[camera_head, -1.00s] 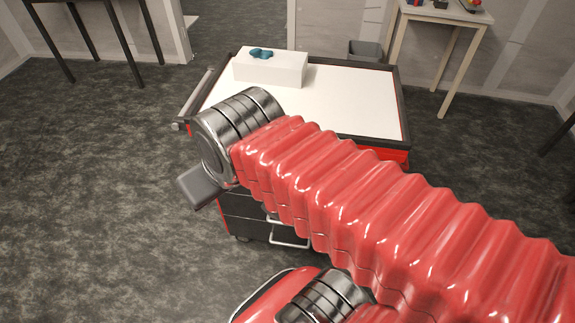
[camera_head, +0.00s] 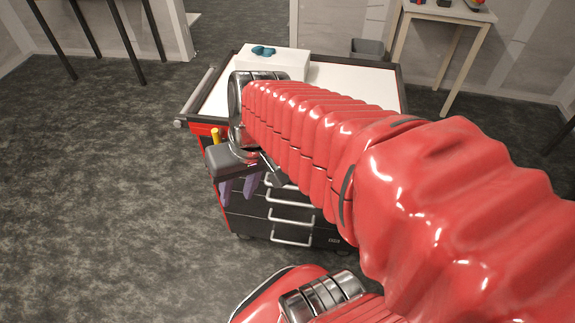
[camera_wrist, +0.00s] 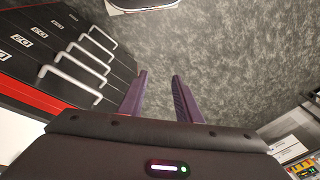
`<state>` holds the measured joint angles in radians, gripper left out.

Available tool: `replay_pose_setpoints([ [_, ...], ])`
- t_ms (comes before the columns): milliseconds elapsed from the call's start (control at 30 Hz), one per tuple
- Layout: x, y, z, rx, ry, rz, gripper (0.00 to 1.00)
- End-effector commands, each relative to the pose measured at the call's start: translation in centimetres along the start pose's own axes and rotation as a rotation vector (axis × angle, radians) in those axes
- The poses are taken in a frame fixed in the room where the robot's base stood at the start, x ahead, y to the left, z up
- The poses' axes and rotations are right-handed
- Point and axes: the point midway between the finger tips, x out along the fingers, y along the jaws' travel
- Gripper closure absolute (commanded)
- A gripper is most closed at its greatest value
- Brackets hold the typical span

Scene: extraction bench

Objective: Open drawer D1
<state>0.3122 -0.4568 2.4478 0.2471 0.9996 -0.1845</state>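The drawer cabinet (camera_head: 320,220) is black and red, with several stacked drawers and silver bar handles. In the wrist view the drawer fronts (camera_wrist: 30,60) fill the left side, upside down, and look shut. The handle nearest the red top strip (camera_wrist: 70,86) is at lower left. In the head view my arm hides the upper drawers. My gripper (camera_head: 238,189) is open and empty, its purple fingers pointing down before the cabinet's left front. In the wrist view the gripper (camera_wrist: 160,76) is right of the handles, apart from them.
A white box (camera_head: 285,62) with a blue object (camera_head: 263,50) on it stands on the white cabinet top (camera_head: 365,90). A yellow item (camera_head: 215,137) shows at the cabinet's left front. A wooden table (camera_head: 455,12) stands behind at right. The floor at left is clear.

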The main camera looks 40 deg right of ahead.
Motion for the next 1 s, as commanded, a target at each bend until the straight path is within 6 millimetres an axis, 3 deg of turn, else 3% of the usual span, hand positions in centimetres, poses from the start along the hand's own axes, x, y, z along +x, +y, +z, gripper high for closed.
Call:
replay_pose_setpoints([
  [500, 5.1, 5.8, -1.2, 0.396, -0.199, -0.295, 0.69],
  [767, 7.0, 9.3, -2.2, 0.599, -0.209, -0.486, 0.69],
  [1000, 8.5, 13.6, -3.1, 0.786, -0.159, -0.67, 0.69],
])
